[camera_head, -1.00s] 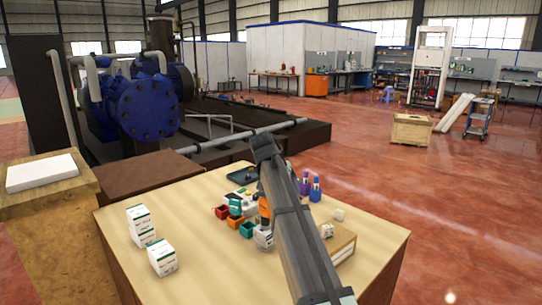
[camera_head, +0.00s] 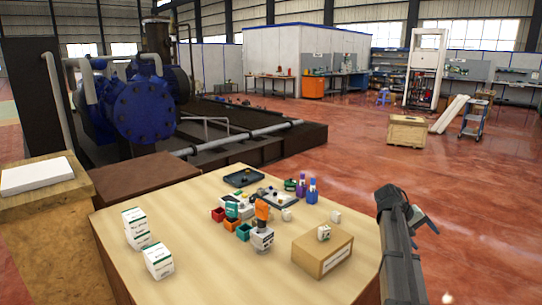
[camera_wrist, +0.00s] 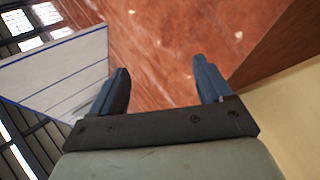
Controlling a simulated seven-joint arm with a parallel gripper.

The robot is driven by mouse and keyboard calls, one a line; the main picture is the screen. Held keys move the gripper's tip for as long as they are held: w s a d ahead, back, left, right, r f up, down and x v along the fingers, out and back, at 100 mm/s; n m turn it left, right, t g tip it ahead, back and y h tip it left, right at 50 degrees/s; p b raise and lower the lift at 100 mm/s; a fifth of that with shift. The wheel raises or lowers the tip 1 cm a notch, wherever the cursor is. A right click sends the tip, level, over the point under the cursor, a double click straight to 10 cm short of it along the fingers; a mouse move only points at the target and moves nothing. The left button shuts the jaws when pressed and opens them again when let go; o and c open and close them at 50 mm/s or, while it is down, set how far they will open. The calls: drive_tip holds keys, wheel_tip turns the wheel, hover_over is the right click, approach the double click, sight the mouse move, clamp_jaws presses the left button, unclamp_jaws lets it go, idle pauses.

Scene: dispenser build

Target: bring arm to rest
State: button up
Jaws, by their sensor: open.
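In the wrist view my gripper (camera_wrist: 160,85) is open, with its two dark fingers apart and only red floor between them. In the head view my gripper (camera_head: 425,215) is at the end of my arm, off the right edge of the wooden table (camera_head: 200,270) and above the floor. It touches nothing that I can see. Small bins, bottles and boxes stand on the table, clear of my arm.
A cardboard box (camera_head: 322,252) with a small white item on it stands at the table's right, nearest my arm. White cartons (camera_head: 158,260) stand at the left. A dark tray (camera_head: 244,177) lies at the back. The floor right of the table is open.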

drive_tip(key=s+d+f+m+g, duration=0.1)
drive_tip(key=s+d+f+g, duration=0.2)
drive_tip(key=s+d+f, duration=0.6)
drive_tip(key=s+d+f+m+g, duration=0.15)
drive_tip(key=s+f, duration=0.45)
drive_tip(key=s, duration=0.8)
drive_tip(key=s+d+f+m+g, duration=0.1)
drive_tip(key=s+d+f+g, duration=0.2)
drive_tip(key=s+d+f, duration=0.6)
drive_tip(key=s+a+f+n+t+y, duration=0.1)
drive_tip(key=a+f+n+y, duration=0.1)
drive_tip(key=a+f, duration=1)
drive_tip(key=s+a+f+n+t+y, duration=0.15)
drive_tip(key=a+f, duration=0.55)
drive_tip(key=a, duration=0.9)
drive_tip(key=s+a+f+y, duration=0.1)
drive_tip(key=s+a+f, duration=0.2)
drive_tip(key=a, duration=0.5)
drive_tip(key=s+a+f+y, duration=0.2)
drive_tip(key=s+a+f, duration=0.2)
drive_tip(key=s+a, duration=0.2)
drive_tip(key=s+a+f+y, duration=0.2)
drive_tip(key=s+a+f, duration=0.2)
drive_tip(key=a, duration=0.5)
drive_tip(key=shift+s+a+f+n+g, duration=0.15)
drive_tip(key=shift+s+a+n+g, duration=0.2)
drive_tip(key=shift+s, duration=0.2)
